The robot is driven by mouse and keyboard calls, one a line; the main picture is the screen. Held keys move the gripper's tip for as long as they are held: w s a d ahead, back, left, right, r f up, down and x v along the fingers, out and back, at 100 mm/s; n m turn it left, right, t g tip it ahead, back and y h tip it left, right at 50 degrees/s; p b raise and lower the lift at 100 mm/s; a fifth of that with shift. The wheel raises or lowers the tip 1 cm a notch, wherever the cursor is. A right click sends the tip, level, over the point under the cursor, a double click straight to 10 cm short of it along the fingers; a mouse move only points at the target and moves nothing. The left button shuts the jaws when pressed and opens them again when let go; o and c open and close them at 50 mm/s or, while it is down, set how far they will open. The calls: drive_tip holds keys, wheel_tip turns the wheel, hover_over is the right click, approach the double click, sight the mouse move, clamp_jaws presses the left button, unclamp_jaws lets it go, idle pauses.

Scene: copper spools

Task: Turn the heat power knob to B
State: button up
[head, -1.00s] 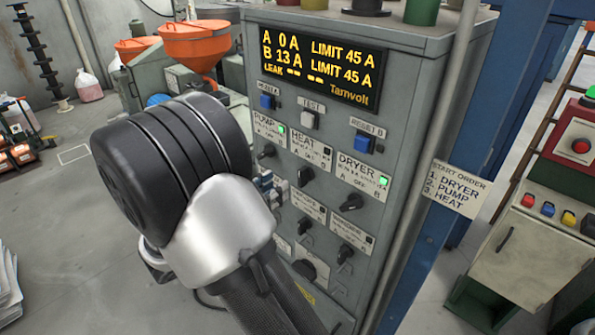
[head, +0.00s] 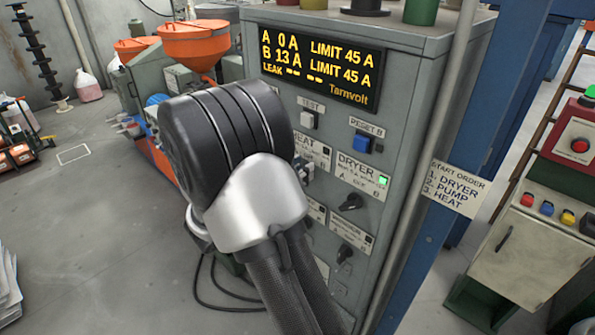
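The heat label (head: 311,150) is partly visible on the grey power cabinet (head: 418,75), and its small lamp (head: 326,152) is dark. The heat knob below it is hidden behind my arm and gripper. A small part of my gripper (head: 304,171) shows at the knob's place, past the edge of my wrist. Whether it touches the knob and whether its fingers are open cannot be seen. The display (head: 320,67) reads A 0 A and B 13 A, each with limit 45 A. The dryer knob (head: 351,202) is in view, and its lamp (head: 383,181) is lit green.
The pump controls are hidden behind my arm. Another knob (head: 345,254) sits below the dryer knob. The test button (head: 307,120) and blue reset button (head: 362,142) are above. A start-order tag (head: 455,187) lists dryer, pump, heat. A pipe runs along the cabinet's right edge.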

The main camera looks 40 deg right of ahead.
clamp_jaws()
drive_tip(key=shift+f+b, duration=0.1)
drive_tip(key=shift+b, duration=0.25)
drive_tip(key=m+b, duration=0.3)
drive_tip(key=s+m+b, duration=0.1)
drive_tip(key=m+b, duration=0.1)
drive_tip(key=b, duration=0.2)
drive_tip(key=m+b, duration=0.3)
drive_tip(key=shift+s+f+m, duration=0.3)
drive_tip(key=shift+s+f, duration=0.1)
drive_tip(key=shift+b, duration=0.45)
drive_tip(key=shift+o, duration=1.2)
unclamp_jaws()
